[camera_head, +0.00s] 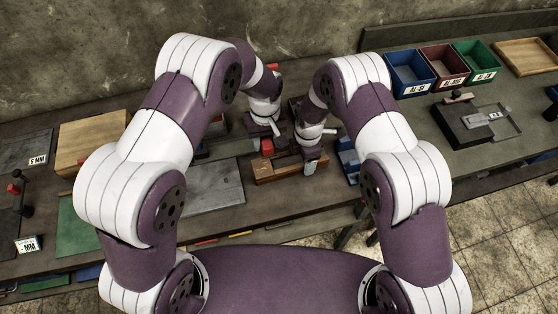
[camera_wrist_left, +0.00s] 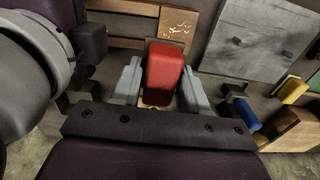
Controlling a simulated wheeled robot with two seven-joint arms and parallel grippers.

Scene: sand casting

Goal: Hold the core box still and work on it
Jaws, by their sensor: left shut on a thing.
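The core box looks to be the brown wooden piece (camera_head: 272,176) on the bench at the middle of the head view. A red block (camera_head: 267,147) stands at its back left. In the left wrist view the red block (camera_wrist_left: 166,72) sits between the two grey fingers of my left gripper (camera_wrist_left: 162,88), which is shut on it. My left gripper also shows in the head view (camera_head: 263,142), partly hidden by its own wrist. My right gripper (camera_head: 310,166) is at the right end of the wooden piece; its finger gap is too small to judge.
A grey slab (camera_head: 213,187) lies left of the wooden piece. A blue item (camera_head: 348,160) is close to my right gripper. Blue (camera_head: 408,74), dark red (camera_head: 445,66) and green (camera_head: 475,61) bins stand at back right. A wooden board (camera_head: 92,142) lies at left.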

